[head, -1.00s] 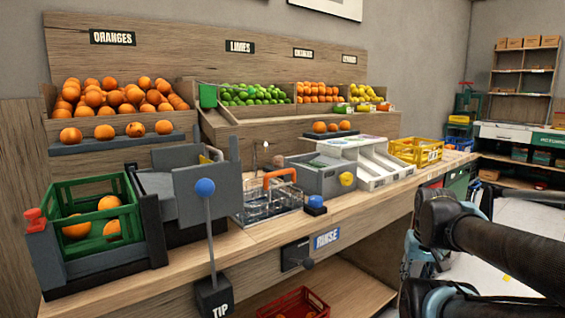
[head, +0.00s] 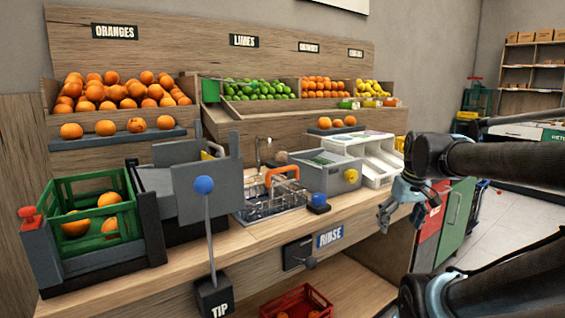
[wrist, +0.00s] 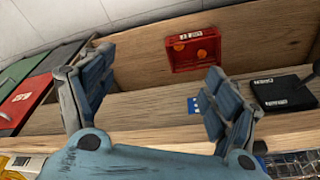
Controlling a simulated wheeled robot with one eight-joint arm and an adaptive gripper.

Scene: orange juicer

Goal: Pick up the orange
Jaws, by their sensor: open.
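Many oranges are in view, and which one the task means cannot be told. Several fill the sloped bin under the ORANGES sign (head: 118,92), and a row (head: 104,128) sits on the grey ledge below. A few lie in the green crate (head: 97,246) at the left. Two oranges (wrist: 202,55) show in the red crate (wrist: 178,66) in the wrist view. My gripper (head: 403,212) is open and empty at the counter's right front, apart from all oranges. Its spread blue fingers (wrist: 158,72) also show in the wrist view.
A grey panel with a blue-knobbed TIP lever (head: 208,235) stands beside the green crate. A wire basket (head: 272,203) and white trays (head: 375,160) stand along the counter. The red crate (head: 322,300) sits on the lower shelf. The counter's front strip (head: 240,238) is mostly clear.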

